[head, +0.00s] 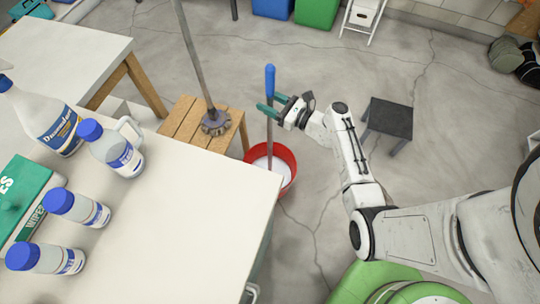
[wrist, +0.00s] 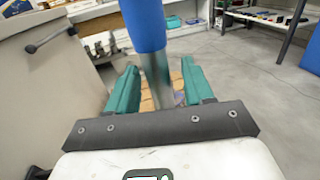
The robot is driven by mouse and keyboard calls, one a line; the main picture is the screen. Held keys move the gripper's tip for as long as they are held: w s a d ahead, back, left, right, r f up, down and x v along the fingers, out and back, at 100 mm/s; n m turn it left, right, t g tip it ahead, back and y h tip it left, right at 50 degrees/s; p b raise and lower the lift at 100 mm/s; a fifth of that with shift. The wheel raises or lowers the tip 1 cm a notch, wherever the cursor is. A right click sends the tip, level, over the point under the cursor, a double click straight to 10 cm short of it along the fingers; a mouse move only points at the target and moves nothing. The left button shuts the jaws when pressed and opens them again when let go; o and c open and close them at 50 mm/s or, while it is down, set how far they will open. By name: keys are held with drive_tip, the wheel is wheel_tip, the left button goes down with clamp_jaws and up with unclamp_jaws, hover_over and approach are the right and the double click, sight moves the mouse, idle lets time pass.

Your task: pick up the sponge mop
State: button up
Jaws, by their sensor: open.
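The sponge mop (head: 269,82) stands nearly upright in a red bucket (head: 288,160), with a blue grip on top and a grey pole. Its lower end is hidden inside the bucket. My gripper (head: 273,104) is at the pole just below the blue grip, with its green fingers open. In the wrist view, the grey pole (wrist: 157,78) runs between the two spread fingers, with a gap on each side. The blue grip (wrist: 144,25) rises above them in that view.
A white table (head: 190,200) with bottles stands at left. A wooden stool (head: 185,122) beside the bucket bears a grey-headed tool (head: 216,122) with a long pole. A dark stool (head: 390,117) stands right of my arm. Open floor lies beyond the bucket.

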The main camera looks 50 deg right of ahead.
drive_tip(key=shift+c, duration=0.5)
clamp_jaws()
drive_tip(key=shift+r, duration=0.1)
